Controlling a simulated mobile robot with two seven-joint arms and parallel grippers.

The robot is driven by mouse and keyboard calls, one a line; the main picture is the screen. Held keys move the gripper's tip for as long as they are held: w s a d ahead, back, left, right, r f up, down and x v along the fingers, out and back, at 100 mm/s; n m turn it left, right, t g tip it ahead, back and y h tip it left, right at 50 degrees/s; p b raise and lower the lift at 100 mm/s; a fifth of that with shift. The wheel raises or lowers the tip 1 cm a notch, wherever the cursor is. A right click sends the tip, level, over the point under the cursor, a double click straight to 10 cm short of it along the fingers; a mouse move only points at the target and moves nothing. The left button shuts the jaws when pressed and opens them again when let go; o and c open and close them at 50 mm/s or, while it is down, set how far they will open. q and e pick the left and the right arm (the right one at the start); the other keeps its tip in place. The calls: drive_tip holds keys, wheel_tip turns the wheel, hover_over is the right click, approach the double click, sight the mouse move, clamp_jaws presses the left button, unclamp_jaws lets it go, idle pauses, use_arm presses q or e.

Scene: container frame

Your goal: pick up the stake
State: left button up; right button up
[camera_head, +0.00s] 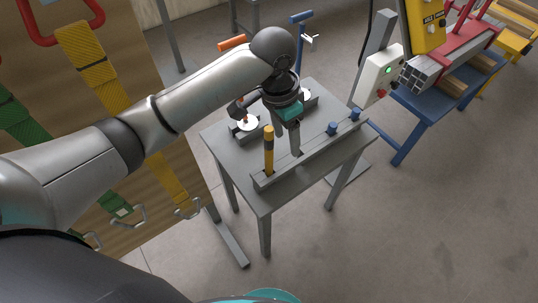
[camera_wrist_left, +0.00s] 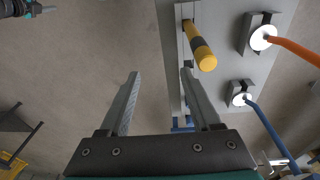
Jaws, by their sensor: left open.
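The stake (camera_head: 268,152) is a yellow post with a black band. It stands upright at the near left end of the grey slotted rail (camera_head: 318,148) on the grey table. In the wrist view the stake (camera_wrist_left: 201,52) is above and right of my fingers, with its yellow end toward the camera. My left gripper (camera_head: 296,148) points down over the rail, right of the stake. It also shows in the wrist view (camera_wrist_left: 161,73), open, with nothing between its fingers. A dark and teal part at the upper left, which looks like my right gripper (camera_wrist_left: 38,8), is too small to read.
Two blue knobs (camera_head: 332,128) (camera_head: 354,114) stand farther along the rail. Brackets with white discs (camera_head: 247,123) sit on the table behind it, with orange and blue rods (camera_wrist_left: 292,48) (camera_wrist_left: 270,133). A strapped wooden panel (camera_head: 130,150) is at left; a blue bench (camera_head: 430,110) is at right.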

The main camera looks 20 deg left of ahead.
sight(269, 128)
use_arm(q)
drive_tip(key=shift+n+g+y, duration=0.3)
drive_tip(key=shift+y, duration=0.4)
drive_tip(key=w+a+r, duration=0.1)
drive_tip(key=r, duration=0.1)
drive_tip(key=w+a+r, duration=0.1)
drive_tip(key=a, duration=0.1)
drive_tip(key=w+a+r, duration=0.1)
drive_tip(key=a+r, duration=0.1)
drive_tip(key=shift+w+r, duration=0.2)
drive_tip(key=shift+r, duration=0.15)
drive_tip(key=shift+f, duration=0.3)
wheel_tip(269, 128, down, 9)
drive_tip(key=shift+r+b, duration=0.1)
drive_tip(key=shift+b, duration=0.6)
drive_tip(key=shift+d+f+b, duration=0.1)
drive_tip(key=shift+f+b, duration=0.3)
drive_tip(key=shift+f, duration=2.4)
clamp_jaws()
drive_tip(key=shift+r, duration=0.1)
